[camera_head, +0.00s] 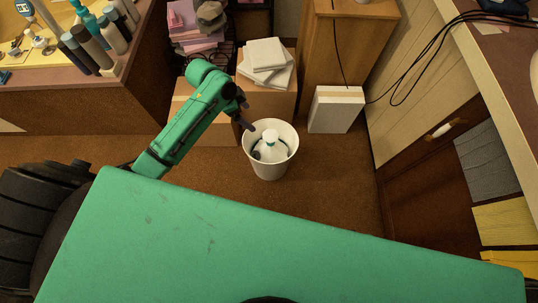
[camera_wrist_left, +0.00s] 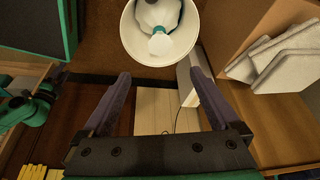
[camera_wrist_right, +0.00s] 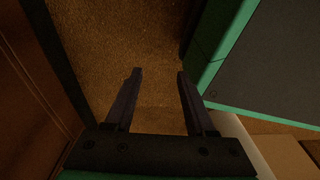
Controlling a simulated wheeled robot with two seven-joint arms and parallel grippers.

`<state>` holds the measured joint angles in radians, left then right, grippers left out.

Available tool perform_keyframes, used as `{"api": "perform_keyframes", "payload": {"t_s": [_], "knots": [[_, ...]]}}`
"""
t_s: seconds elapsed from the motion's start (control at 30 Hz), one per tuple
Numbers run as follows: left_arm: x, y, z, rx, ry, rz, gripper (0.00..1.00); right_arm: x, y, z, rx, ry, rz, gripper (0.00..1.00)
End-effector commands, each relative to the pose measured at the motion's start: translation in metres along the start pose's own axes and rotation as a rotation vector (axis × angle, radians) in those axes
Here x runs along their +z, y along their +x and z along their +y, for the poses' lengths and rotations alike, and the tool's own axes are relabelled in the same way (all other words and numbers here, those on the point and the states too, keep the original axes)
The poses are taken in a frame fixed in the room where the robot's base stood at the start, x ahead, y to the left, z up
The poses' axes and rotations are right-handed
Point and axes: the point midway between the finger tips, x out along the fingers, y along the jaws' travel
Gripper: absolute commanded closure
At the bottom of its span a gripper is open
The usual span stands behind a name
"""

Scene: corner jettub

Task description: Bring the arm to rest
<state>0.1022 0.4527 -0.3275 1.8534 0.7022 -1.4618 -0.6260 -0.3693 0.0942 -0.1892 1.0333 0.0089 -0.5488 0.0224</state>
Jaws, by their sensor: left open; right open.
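My left gripper (camera_head: 249,138) is over the left rim of a white bin (camera_head: 270,170) on the brown floor in the head view. A white bottle (camera_head: 268,152) with a teal-banded neck is inside the bin. In the left wrist view, the left gripper (camera_wrist_left: 160,85) is open with nothing between its fingers, and the bin (camera_wrist_left: 130,35) with the bottle (camera_wrist_left: 158,15) lies beyond the fingertips. My right gripper (camera_wrist_right: 158,75) is open and empty above brown carpet in the right wrist view. It does not show in the head view.
A cardboard box (camera_head: 283,101) with folded white cloths (camera_head: 265,55) stands behind the bin. A white box (camera_head: 336,110) leans by a wooden cabinet (camera_head: 345,50). A counter with bottles (camera_head: 95,45) is at the left. Brown drawers (camera_head: 420,190) are at the right. Carpet right of the bin is clear.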

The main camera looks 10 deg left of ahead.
Motion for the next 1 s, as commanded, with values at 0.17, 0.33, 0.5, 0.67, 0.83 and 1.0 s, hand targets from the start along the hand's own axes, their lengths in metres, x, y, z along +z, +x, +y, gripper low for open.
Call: {"api": "perform_keyframes", "payload": {"t_s": [0.17, 0.33, 0.5, 0.67, 0.83, 1.0], "knots": [[0.000, 0.001, 0.000, 0.000, 0.000, 0.000, 0.04, 0.000, 0.001, 0.000, 0.000, 0.000, 0.000, 0.45], [0.000, 0.001, 0.000, 0.000, 0.000, 0.000, 0.04, 0.000, 0.000, 0.000, 0.000, 0.000, 0.000, 0.45], [0.002, 0.001, -0.001, -0.002, -0.017, -0.002, 0.04, 0.000, -0.003, -0.001, -0.001, 0.000, -0.001, 0.45], [0.048, 0.021, -0.004, -0.065, -0.293, -0.043, 0.04, 0.011, -0.046, 0.001, 0.000, -0.006, -0.007, 0.45], [0.174, 0.054, 0.069, -0.200, -0.661, -0.183, 0.04, 0.033, -0.108, 0.002, 0.001, -0.019, -0.012, 0.45], [0.254, 0.053, 0.190, -0.231, -0.788, -0.274, 0.04, 0.051, -0.144, 0.003, 0.002, -0.030, -0.014, 0.45]]}}
